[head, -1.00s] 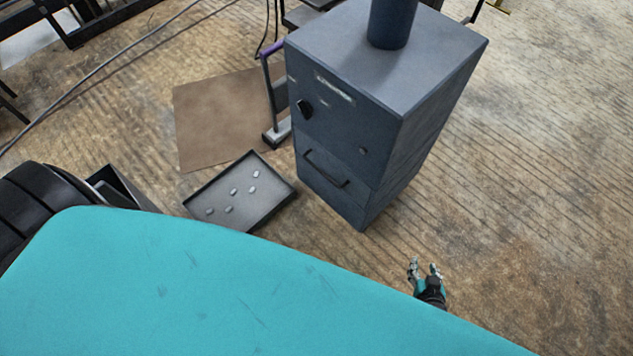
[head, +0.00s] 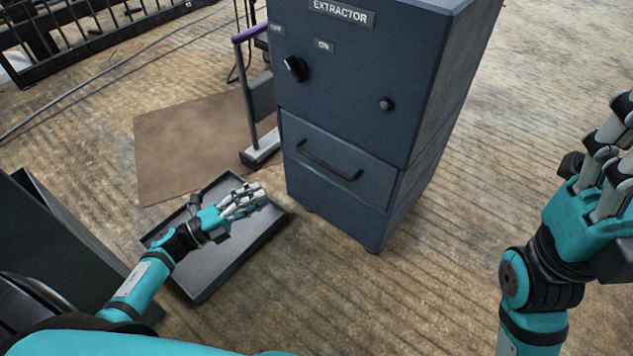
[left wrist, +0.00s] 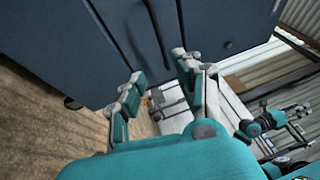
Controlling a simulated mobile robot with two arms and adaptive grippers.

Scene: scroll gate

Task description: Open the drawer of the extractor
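The extractor (head: 345,75) is a dark blue cabinet with a label and a knob. Its drawer (head: 340,165) is closed, its front flush, with a dark bar handle (head: 330,162). My left gripper (head: 262,196) is in front of the cabinet, left of and lower in the picture than the handle, and apart from it. In the left wrist view the left gripper (left wrist: 158,72) has its fingers spread with nothing between them; the extractor's blue face (left wrist: 75,35) lies beyond. My right gripper (head: 622,135) is at the right edge, partly cut off, its visible fingers extended and empty.
A dark shallow tray (head: 215,278) lies on the floor below my left gripper. A stand with a purple bar (head: 250,34) and a brown mat (head: 180,150) are left of the cabinet. The floor (head: 440,250) right of the cabinet is clear.

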